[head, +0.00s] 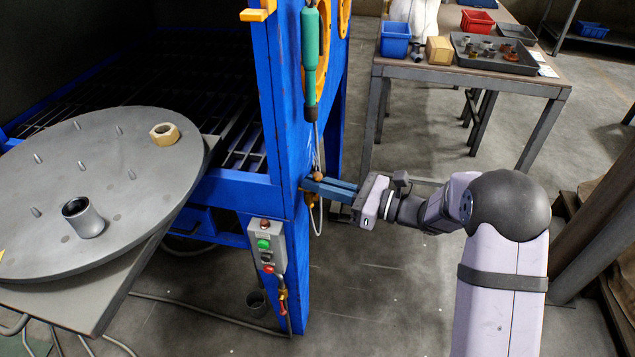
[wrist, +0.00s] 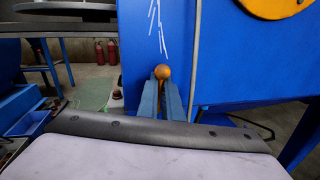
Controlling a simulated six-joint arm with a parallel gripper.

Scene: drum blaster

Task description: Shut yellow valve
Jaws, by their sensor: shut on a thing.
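The yellow valve shows as a yellow-orange ball knob (head: 318,176) at the side of the blue blaster post. In the wrist view the ball (wrist: 163,72) stands at the tips of my fingers. My gripper (head: 310,185) reaches in from the right with its blue fingers at the post. In the wrist view my gripper (wrist: 164,84) is shut on the valve's handle just below the ball. The rest of the valve body is hidden behind my fingers, so I cannot tell its angle.
A green-handled tool (head: 310,55) hangs above my gripper, with a thin hose running down past it. A grey button box (head: 266,246) is on the post below. The round turntable (head: 105,170) is at left. A table (head: 470,82) with bins stands behind.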

